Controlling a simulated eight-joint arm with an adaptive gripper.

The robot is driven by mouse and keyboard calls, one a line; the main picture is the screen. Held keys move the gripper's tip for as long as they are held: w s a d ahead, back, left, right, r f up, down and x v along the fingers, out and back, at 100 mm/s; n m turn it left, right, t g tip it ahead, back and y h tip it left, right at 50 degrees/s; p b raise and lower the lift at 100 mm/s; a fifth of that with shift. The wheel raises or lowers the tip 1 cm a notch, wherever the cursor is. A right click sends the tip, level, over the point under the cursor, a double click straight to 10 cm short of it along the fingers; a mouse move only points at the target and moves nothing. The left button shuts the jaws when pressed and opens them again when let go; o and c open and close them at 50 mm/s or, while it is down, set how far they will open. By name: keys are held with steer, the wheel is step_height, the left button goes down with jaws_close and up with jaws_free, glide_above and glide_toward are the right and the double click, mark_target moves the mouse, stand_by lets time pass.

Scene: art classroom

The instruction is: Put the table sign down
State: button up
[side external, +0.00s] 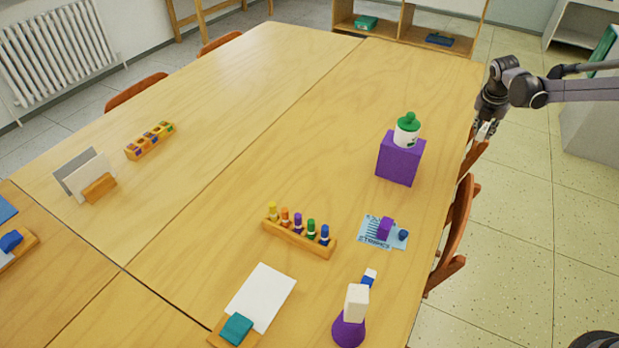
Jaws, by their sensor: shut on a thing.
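My gripper (485,130) is at the right, beyond the table's right edge, pointing down. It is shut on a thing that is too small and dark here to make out. A white and grey card standing in a wooden base (99,188), which looks like a table sign, is upright on the left part of the table (230,130), far from my gripper. I cannot tell whether this is the task's sign.
A purple block (400,162) with a green-capped bottle (407,130) on it stands nearest my gripper. The table's far middle is clear.

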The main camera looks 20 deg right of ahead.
mark_target(485, 131)
step_height(485, 131, up, 19)
steer(key=s+a+n+t+y, duration=0.15)
steer(key=a+n, duration=0.45)
steer(key=a, duration=1)
steer(key=s+a+n+t+y, duration=0.15)
steer(key=a+n, duration=0.45)
steer(key=a, duration=1.1)
step_height(485, 131, down, 19)
steer(key=shift+g+y, duration=0.3)
steer(key=shift+y, duration=0.1)
steer(key=a+f, duration=0.2)
steer(key=a, duration=0.2)
steer(key=w+a+f, duration=0.1)
steer(key=a+f, duration=0.1)
steer(key=a, duration=0.2)
steer(key=w+a+f, duration=0.1)
steer(key=a+f, duration=0.1)
steer(key=a, duration=0.2)
steer(key=shift+w+f, duration=0.15)
steer(key=shift+f, duration=2.25)
steer(key=shift+f, duration=0.1)
